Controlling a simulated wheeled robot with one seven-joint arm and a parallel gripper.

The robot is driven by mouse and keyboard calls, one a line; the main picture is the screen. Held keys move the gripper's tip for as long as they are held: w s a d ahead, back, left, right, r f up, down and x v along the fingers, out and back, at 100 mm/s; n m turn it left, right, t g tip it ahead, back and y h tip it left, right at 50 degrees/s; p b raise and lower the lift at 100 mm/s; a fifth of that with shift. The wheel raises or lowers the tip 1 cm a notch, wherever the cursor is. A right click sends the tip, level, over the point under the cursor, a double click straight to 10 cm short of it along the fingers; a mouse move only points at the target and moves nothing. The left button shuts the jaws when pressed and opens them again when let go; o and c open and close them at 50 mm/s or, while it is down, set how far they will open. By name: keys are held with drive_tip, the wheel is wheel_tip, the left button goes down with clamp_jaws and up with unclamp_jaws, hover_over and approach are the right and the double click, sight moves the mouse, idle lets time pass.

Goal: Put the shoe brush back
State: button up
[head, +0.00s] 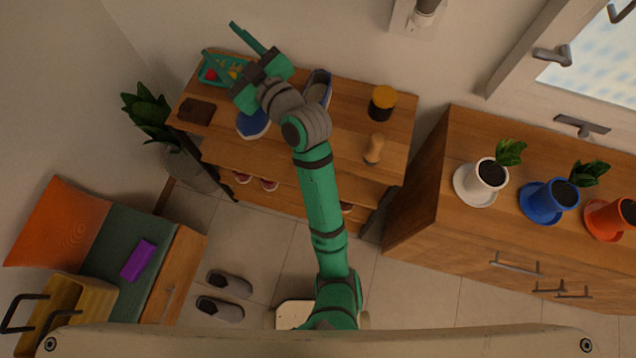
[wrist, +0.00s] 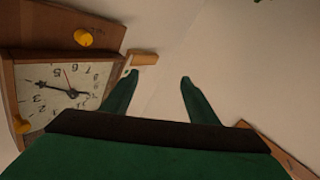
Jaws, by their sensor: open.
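A tan wooden object with a narrowed middle (head: 374,149), which may be the shoe brush, is at the right part of the wooden shoe rack (head: 340,115). I cannot tell its bristles. A flat dark brown item (head: 196,111) lies at the rack's left end; I cannot tell what it is. My gripper (head: 240,33) is at the rack's back left, close to the wall and well away from the tan object. In the wrist view my gripper (wrist: 159,78) is open, with only bare wall between its fingers. No brush shows in the wrist view.
A teal basket (head: 210,72) with colourful items, blue shoes (head: 253,124) and a yellow-lidded dark jar (head: 382,103) are on the rack. A wooden clock (wrist: 62,85) is left of my fingers. Potted plants stand on the right cabinet (head: 455,135). Grey slippers (head: 228,284) lie on the floor.

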drive_tip(key=s+d+f+m+t+h, duration=0.2)
drive_tip(key=s+d+f+m+h, duration=0.4)
drive_tip(key=s+f, duration=0.35)
drive_tip(key=s+d+f+m+t+h, duration=0.1)
drive_tip(key=s+d+f+m+h, duration=0.4)
drive_tip(key=s+f+m, duration=0.4)
drive_tip(key=s+d+f+n, duration=0.1)
drive_tip(key=s+d, duration=0.1)
drive_tip(key=s, duration=0.5)
drive_tip(key=s+d+f+n+h, duration=0.1)
drive_tip(key=s+d, duration=0.2)
drive_tip(key=s, duration=0.4)
drive_tip(key=s+d+f+n+g, duration=0.1)
drive_tip(key=s+d, duration=0.2)
drive_tip(key=s, duration=0.4)
drive_tip(key=shift+f, duration=0.25)
